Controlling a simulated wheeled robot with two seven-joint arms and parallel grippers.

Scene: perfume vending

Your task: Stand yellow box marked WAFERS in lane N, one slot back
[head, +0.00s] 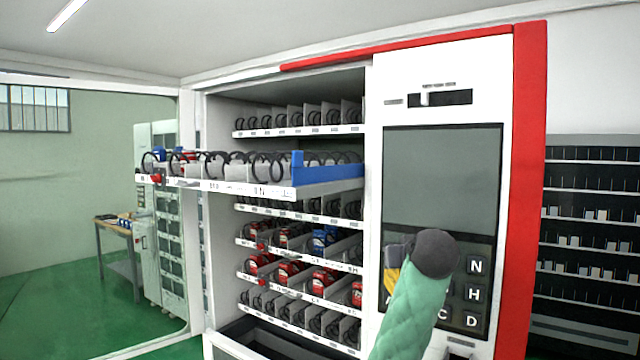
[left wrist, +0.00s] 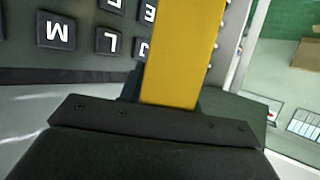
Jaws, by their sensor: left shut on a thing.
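The yellow box (left wrist: 185,50) is held in my left gripper (left wrist: 168,90), between its dark fingers. In the head view my left gripper (head: 397,256) is in front of the vending machine's keypad, and a small part of the yellow box (head: 391,281) shows beside my green sleeve. Its WAFERS marking is not readable. Lane N's label (head: 261,191) is on the front rail of the pulled-out tray (head: 225,187), toward its right end. Black coils stand in the tray's lanes; lane N's inside is partly hidden by its coil. My right gripper is not in view.
The tray juts out, with a blue side wall (head: 335,172) at its right end and red and blue goods at its left. Shelves with coils and red packs (head: 322,280) lie below. The keypad panel (head: 470,250) is close to my gripper.

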